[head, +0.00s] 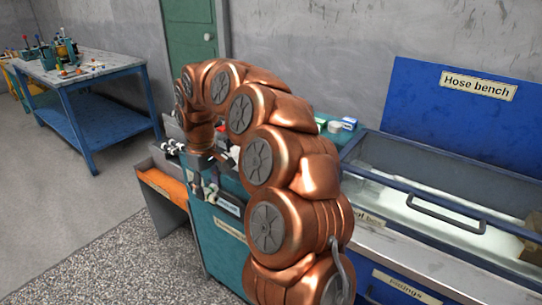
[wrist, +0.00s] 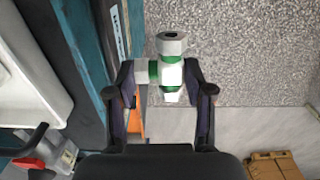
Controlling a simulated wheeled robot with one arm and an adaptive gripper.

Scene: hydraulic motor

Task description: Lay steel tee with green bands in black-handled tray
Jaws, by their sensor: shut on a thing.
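The steel tee with green bands (wrist: 172,72) is between the two fingers of my gripper (wrist: 160,88) in the wrist view. The gripper is shut on it, and the tee is held above the floor beside a teal cabinet edge. I cannot make out the tee there. A pale tray-like body (wrist: 35,70) lies at the left of the wrist view, with a black bar near its lower end. I cannot tell whether it is the black-handled tray.
Several small fittings (head: 172,146) lie on the cabinet top. The hose bench (head: 452,207) with a glazed lid and dark handle stands right. A blue table (head: 95,75) with parts stands back left. A cardboard box (wrist: 272,166) is on the floor. Speckled floor lies open in front.

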